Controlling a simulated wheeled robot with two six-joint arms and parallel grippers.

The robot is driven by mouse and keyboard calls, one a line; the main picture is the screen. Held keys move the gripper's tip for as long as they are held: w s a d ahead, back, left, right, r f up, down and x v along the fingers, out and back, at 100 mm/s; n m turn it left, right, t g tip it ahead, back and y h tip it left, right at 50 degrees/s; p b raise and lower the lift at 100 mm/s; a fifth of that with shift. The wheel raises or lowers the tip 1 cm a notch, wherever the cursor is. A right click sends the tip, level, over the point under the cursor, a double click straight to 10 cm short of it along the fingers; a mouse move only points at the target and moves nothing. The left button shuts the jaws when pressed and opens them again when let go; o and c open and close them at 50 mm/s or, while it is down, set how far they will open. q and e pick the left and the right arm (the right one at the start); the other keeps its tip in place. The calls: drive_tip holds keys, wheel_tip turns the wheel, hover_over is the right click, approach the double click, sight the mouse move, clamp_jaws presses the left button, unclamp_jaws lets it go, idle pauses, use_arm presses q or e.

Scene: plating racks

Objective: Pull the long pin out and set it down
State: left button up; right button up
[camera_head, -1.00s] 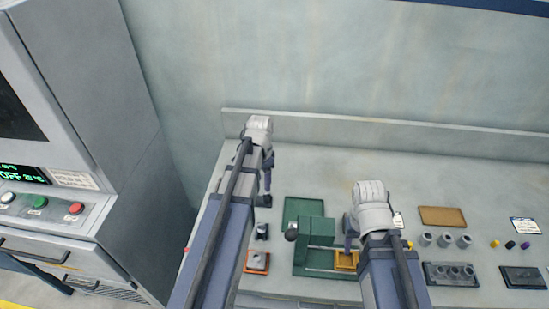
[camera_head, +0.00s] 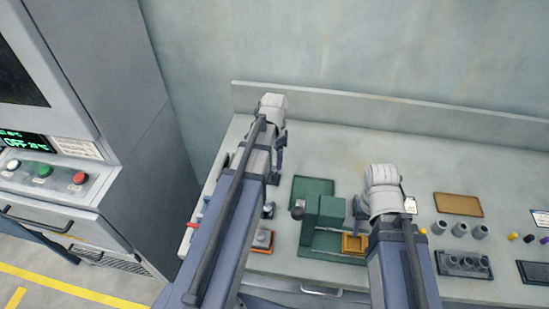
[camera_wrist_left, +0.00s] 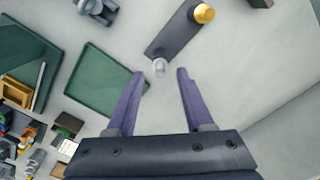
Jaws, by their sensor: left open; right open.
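In the left wrist view, a dark grey plate (camera_wrist_left: 172,38) carries a yellow round knob (camera_wrist_left: 204,13) at its far end and a pale, short-looking cylinder (camera_wrist_left: 159,67) at its near end. I cannot tell whether either is the long pin. My left gripper (camera_wrist_left: 161,75) is open and empty, its fingertips on either side of the pale cylinder in the picture; contact is not clear. In the head view the left gripper (camera_head: 280,150) is over the bench's left part, and its arm hides what lies below. My right gripper (camera_head: 358,214) is open near the yellow box, partly hidden by its wrist.
A green mat (camera_head: 312,190) and a green block fixture (camera_head: 324,215) with a dark ball knob stand between the arms, beside the yellow box (camera_head: 354,244). A brown tray (camera_head: 458,204) and several grey cylinders (camera_head: 460,229) lie right. The back wall ledge (camera_head: 400,106) bounds the bench.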

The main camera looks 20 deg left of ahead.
sight(274, 164)
use_arm(q)
wheel_tip(274, 164, down, 4)
drive_tip(key=shift+r+b, duration=0.2)
drive_tip(key=shift+b, duration=1.05)
use_arm(e)
wheel_tip(274, 164, down, 4)
drive_tip(key=shift+r, duration=0.2)
use_arm(q)
drive_tip(key=shift+r, duration=0.1)
clamp_jaws()
drive_tip(key=shift+r+n+p, duration=0.15)
drive_tip(key=shift+n+p, duration=0.05)
drive_tip(key=shift+n, duration=0.7)
drive_tip(key=shift+r+n+p, duration=0.15)
drive_tip(key=shift+n, duration=0.75)
use_arm(e)
drive_tip(key=shift+r, duration=0.35)
use_arm(q)
drive_tip(key=shift+r, duration=0.15)
use_arm(e)
drive_tip(key=shift+r, duration=0.15)
